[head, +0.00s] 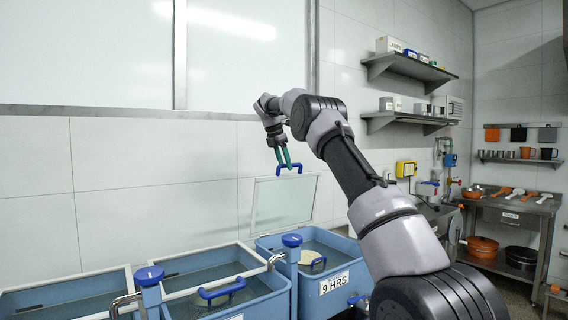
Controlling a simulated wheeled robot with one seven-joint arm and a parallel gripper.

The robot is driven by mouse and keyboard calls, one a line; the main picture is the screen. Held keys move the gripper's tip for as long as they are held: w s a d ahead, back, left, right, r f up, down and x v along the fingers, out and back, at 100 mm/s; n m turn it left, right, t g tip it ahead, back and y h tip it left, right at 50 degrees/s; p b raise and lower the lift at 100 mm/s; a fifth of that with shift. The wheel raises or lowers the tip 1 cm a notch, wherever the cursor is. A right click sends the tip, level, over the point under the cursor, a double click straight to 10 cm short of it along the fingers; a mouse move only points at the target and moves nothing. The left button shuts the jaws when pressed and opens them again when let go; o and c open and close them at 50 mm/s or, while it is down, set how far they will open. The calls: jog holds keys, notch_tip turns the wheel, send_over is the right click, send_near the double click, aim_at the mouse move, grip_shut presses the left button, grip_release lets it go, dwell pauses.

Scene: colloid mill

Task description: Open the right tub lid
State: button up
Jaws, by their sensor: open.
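The right tub (268,246) is a blue box labelled "9 HRS". Its lid (284,203), a clear panel in a pale frame, stands raised and steep at the back of the tub, near the wall. The tub is uncovered, with liquid and a pale round item with a blue handle (318,261) inside. The lid's blue handle (289,169) is at the lid's top edge. My gripper (283,161) has green fingers, which are apart and point down at this handle. I cannot tell whether they touch it.
The middle tub (283,308) has a framed lid with a blue handle (221,291) lying over it. Another tub (65,285) is at the left. Blue-capped posts (292,240) stand between tubs. Wall shelves (408,68) and a steel table (510,210) are at the right.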

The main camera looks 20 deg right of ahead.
jog(key=shift+v, duration=3.75)
